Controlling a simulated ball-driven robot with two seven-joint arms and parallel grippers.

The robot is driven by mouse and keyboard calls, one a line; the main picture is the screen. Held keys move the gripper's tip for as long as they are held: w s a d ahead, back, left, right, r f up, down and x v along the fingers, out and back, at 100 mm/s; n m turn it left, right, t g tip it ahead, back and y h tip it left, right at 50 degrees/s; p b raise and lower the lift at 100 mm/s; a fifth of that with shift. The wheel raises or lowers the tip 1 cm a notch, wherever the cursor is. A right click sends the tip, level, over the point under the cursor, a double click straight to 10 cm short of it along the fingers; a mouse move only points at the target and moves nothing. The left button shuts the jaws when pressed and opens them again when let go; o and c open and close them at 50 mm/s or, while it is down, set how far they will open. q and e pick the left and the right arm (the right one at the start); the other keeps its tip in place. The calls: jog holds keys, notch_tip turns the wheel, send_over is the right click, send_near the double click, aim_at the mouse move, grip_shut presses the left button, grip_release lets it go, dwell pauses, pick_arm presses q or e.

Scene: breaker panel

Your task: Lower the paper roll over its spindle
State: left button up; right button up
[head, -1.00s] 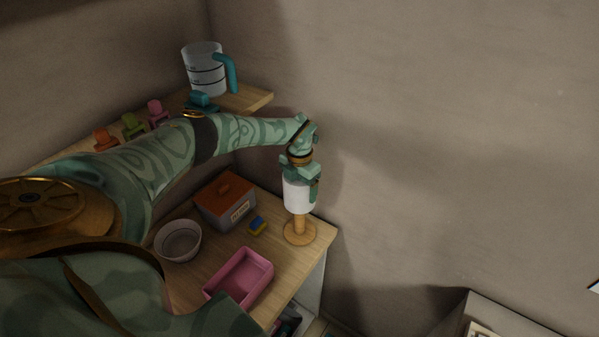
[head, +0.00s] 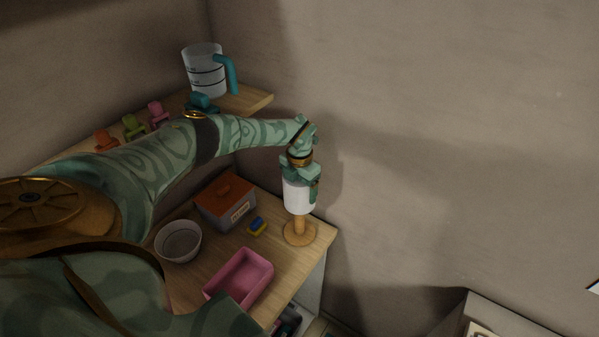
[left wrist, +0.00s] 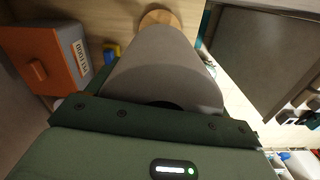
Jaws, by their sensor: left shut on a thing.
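The white paper roll (head: 298,195) is upright in my left gripper (head: 300,176), which is shut on it. The roll is over the wooden spindle (head: 299,222), whose lower post and round base (head: 300,234) show below it. The roll's lower edge is above the base with a gap between. Whether the post is inside the roll is hidden. In the left wrist view the roll (left wrist: 165,65) fills the middle, and part of the round wooden base (left wrist: 160,17) shows beyond it. My right gripper is not in view.
A measuring jug (head: 205,70) stands on the shelf above. The wall is close behind the spindle.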

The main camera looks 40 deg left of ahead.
aim_at(299, 216)
pick_arm(q)
jog(key=shift+f+b, duration=5.4)
jog(key=shift+f, duration=1.35)
jog(key=shift+r, duration=0.15)
jog(key=shift+r+p, duration=6.15)
jog(key=shift+r, duration=0.5)
